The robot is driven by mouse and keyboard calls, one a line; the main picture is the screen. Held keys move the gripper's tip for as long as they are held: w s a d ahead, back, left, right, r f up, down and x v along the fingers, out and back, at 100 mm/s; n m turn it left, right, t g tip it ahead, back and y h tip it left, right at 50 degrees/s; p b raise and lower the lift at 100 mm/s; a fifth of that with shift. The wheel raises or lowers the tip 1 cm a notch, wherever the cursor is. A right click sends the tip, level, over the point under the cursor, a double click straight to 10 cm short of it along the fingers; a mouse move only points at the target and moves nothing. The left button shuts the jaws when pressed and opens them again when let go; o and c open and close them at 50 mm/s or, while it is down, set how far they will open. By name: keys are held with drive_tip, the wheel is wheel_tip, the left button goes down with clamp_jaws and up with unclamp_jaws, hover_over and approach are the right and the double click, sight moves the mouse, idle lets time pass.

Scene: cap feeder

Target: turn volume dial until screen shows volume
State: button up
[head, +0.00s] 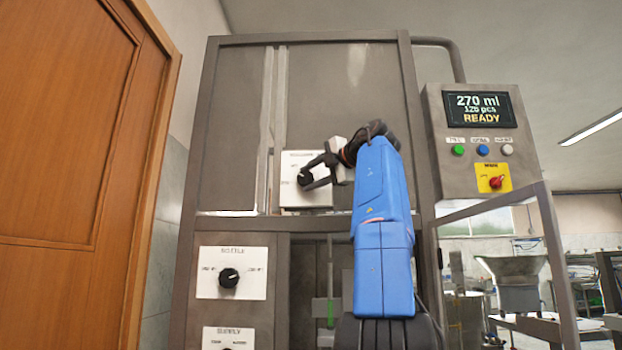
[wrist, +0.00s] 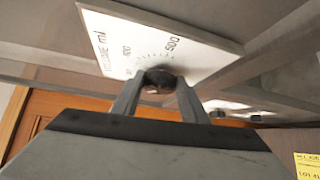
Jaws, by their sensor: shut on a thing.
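The volume dial (head: 304,178) is a dark round knob on a white plate (head: 312,198) on the grey cabinet front. The wrist view shows the same knob (wrist: 158,80) and the plate (wrist: 195,38), marked "VOLUME ml" with a scale and "500" at one end. My gripper (head: 307,174) is shut on the knob, one finger on each side in the wrist view (wrist: 157,92). The fingers partly cover the knob, and its pointer cannot be read. The screen (head: 478,110) at upper right reads "270 ml", a small pcs line and "READY".
A bottle dial (head: 229,278) sits on a lower white plate, with another plate (head: 228,338) below it. Green, blue and white buttons (head: 482,150) and a red switch (head: 495,182) on yellow lie under the screen. A wooden door (head: 70,170) stands at left.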

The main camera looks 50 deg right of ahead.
drive_tip(key=shift+f+n+g, duration=0.1)
drive_tip(key=shift+n+g, duration=0.2)
idle(0.5)
drive_tip(key=o, duration=1.1)
drive_tip(key=shift+w, duration=0.1)
drive_tip(key=shift+c, duration=0.2)
drive_tip(key=shift+a, duration=0.1)
drive_tip(key=s+a+r, duration=0.1)
drive_tip(key=s+r, duration=0.2)
drive_tip(key=s, duration=1.4)
drive_tip(key=shift+a, duration=0.3)
